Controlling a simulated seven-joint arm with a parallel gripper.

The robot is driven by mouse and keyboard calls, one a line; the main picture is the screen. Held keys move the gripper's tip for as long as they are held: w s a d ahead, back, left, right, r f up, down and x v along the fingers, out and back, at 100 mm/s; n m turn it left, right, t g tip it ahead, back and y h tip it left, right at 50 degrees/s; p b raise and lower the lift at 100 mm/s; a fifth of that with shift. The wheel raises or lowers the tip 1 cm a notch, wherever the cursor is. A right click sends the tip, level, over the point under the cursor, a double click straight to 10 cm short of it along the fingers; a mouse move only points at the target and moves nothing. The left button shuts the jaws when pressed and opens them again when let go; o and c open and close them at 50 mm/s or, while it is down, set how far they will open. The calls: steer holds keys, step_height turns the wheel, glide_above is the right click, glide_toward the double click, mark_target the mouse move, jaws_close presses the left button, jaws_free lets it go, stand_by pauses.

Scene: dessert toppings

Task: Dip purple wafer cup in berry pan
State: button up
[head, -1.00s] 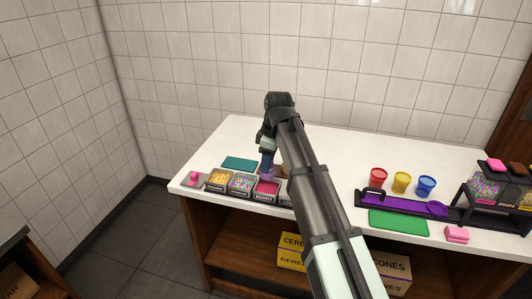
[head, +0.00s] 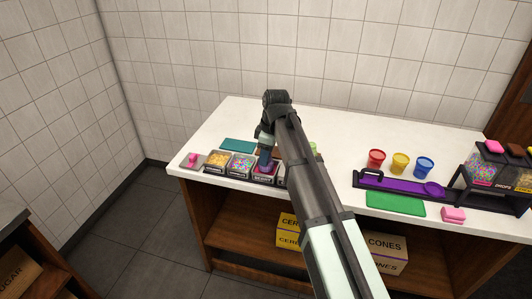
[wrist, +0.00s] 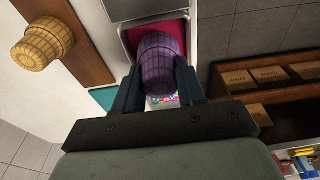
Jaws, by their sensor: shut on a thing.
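My gripper (head: 266,157) is shut on the purple wafer cup (wrist: 160,62), with one dark teal finger on each side of it in the wrist view (wrist: 156,86). In the head view, the purple cup (head: 265,167) is a small patch under the gripper. The berry pan (wrist: 131,38) has a deep red inside in the wrist view, and the cup is over or in its opening. In the head view, the berry pan's labelled front (head: 262,179) shows just below the cup. Whether the cup touches the berry filling is hidden.
Left of the berry pan are a sprinkle pan (head: 241,163) and a golden topping pan (head: 216,158). Red (head: 376,158), yellow (head: 400,161) and blue (head: 424,164) cups stand right, behind a purple tray (head: 400,187).

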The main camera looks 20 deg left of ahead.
steer(key=shift+f, duration=1.05)
steer(key=shift+r, duration=0.2)
stand_by(1.2)
steer(key=shift+r, duration=1.8)
steer(key=shift+r, duration=0.15)
steer(key=shift+r, duration=2.15)
